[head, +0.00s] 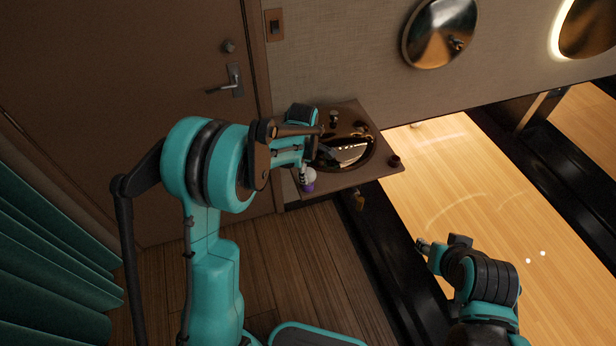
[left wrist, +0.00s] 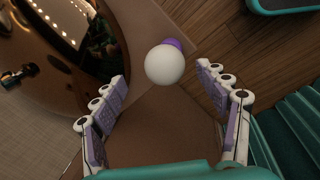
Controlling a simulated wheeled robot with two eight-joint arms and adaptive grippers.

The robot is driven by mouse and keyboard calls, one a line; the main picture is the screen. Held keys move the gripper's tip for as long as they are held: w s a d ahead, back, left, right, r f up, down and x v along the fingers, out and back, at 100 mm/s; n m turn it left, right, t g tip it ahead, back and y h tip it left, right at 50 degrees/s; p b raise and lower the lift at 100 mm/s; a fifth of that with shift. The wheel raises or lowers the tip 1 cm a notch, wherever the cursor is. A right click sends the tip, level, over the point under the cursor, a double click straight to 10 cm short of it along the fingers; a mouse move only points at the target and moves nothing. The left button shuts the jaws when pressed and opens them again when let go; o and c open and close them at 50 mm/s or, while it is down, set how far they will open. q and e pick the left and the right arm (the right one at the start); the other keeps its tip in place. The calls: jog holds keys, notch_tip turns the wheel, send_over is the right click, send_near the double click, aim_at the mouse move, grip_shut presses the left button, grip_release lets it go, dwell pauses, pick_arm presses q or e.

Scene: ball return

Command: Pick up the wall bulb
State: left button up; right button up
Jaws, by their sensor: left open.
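The wall bulb is a white globe (head: 309,176) with a purple base, by the front left corner of the brown counter. In the left wrist view the globe (left wrist: 164,64) is in front of my fingers, between their tips in the picture, with part of the purple base (left wrist: 173,44) behind it. My left gripper (head: 303,168) is open at the bulb, with a gap on each side of the globe. My right gripper (head: 438,246) is low over the lane side, far from the bulb; its jaw opening is unclear.
The counter (head: 382,176) has a dark oval basin (head: 345,152), a small dark cup (head: 394,161) and small fittings. A brown door (head: 120,90) stands behind my left arm. Teal curtains (head: 45,260) hang at left. The wooden lane (head: 480,210) lies at right.

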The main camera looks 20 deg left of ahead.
aim_at(308, 175)
pick_arm(q)
jog(key=shift+f, duration=0.55)
notch_tip(308, 175, down, 4)
jog(key=shift+r+b, duration=0.2)
jog(key=shift+b, duration=0.7)
jog(key=shift+w+f, duration=0.2)
jog(key=shift+f, duration=0.2)
jog(key=shift+s+r, duration=0.1)
jog(key=shift+c, duration=1.3)
jog(key=c, duration=0.9)
